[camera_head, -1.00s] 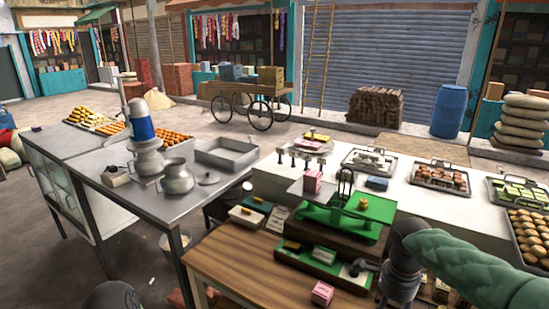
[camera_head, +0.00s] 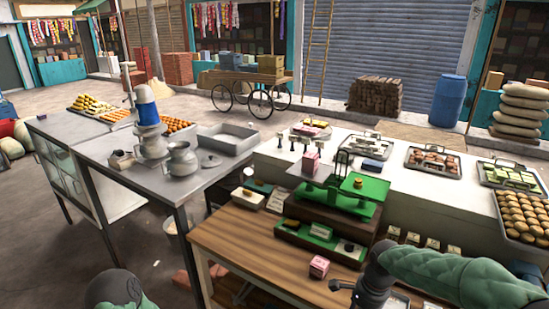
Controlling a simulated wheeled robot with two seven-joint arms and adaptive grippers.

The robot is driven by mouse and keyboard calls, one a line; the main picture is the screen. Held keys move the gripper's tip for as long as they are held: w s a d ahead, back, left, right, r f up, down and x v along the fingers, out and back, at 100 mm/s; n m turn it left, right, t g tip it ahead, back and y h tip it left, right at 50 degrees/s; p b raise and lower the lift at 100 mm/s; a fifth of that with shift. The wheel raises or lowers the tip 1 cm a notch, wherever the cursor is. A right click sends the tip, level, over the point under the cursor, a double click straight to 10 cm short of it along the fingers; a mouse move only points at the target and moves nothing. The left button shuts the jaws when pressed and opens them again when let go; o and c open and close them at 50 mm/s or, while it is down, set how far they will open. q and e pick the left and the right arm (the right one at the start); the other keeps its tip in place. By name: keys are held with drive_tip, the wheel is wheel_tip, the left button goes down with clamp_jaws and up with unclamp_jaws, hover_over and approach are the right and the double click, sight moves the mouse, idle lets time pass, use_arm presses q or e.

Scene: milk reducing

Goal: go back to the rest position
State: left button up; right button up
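My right arm comes in from the right in a green padded sleeve. Its dark gripper (camera_head: 342,290) hangs low over the front of the wooden table (camera_head: 235,240), right of a small pink box (camera_head: 319,266). I cannot make out whether its fingers are open, and no held object shows. My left arm shows only as a dark and green padded part at the bottom left; its gripper is out of view. A green balance scale (camera_head: 325,201) stands behind the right gripper.
Trays of sweets (camera_head: 525,215) line the white counter (camera_head: 450,185). Small cards stand on the wooden table's right side.

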drive_tip(key=s+a+f+n+y, duration=0.1)
drive_tip(key=s+a+f+n, duration=0.25)
drive_tip(key=f, duration=0.55)
drive_tip(key=s+a+f+n+y, duration=0.1)
drive_tip(key=s+a+f+n, duration=0.15)
drive_tip(key=a+f, duration=0.4)
drive_tip(key=s+a+f+n, duration=0.3)
drive_tip(key=s+f+n, duration=0.3)
drive_tip(key=s+f, duration=0.6)
drive_tip(key=shift+f+y, duration=0.3)
drive_tip(key=shift+f, duration=0.3)
